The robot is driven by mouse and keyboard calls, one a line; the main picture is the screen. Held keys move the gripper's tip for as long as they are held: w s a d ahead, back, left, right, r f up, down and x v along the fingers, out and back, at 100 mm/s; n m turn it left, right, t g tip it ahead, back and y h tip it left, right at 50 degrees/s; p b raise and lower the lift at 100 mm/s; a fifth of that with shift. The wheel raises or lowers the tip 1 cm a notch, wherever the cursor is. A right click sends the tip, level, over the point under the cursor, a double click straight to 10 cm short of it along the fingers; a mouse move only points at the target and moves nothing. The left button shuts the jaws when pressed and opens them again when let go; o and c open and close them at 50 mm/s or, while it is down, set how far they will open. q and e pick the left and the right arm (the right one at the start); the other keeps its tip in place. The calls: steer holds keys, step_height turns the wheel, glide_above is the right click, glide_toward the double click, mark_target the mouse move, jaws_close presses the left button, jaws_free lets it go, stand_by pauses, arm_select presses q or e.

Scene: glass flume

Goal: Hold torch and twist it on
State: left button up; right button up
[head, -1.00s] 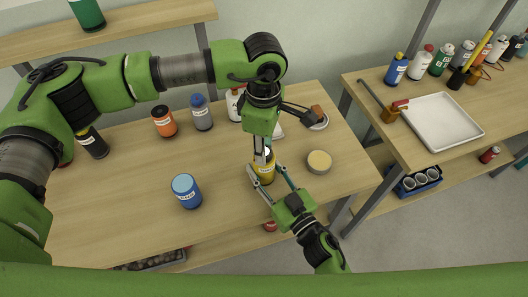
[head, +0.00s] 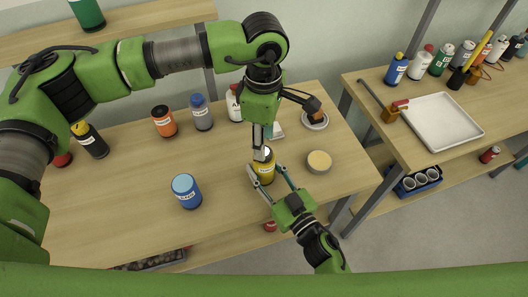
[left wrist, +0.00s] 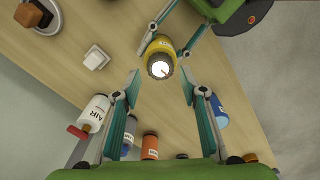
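The torch (head: 265,172) is a yellow cylinder with a label, upright at the front of the table. In the head view the left fingers (head: 262,152) show nearly edge-on and hide part of the top.
A blue can (head: 187,194) stands left of the torch and a round tan-topped tin (head: 319,162) to the right. An orange can (head: 163,122), a grey bottle (head: 202,114) and a white bottle (head: 234,103) stand behind. A white tray (head: 481,135) lies on the right bench.

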arm_select(q)
steer(key=shift+r, duration=1.3)
arm_select(e)
steer(key=o, duration=1.3)
steer(key=v, duration=1.2)
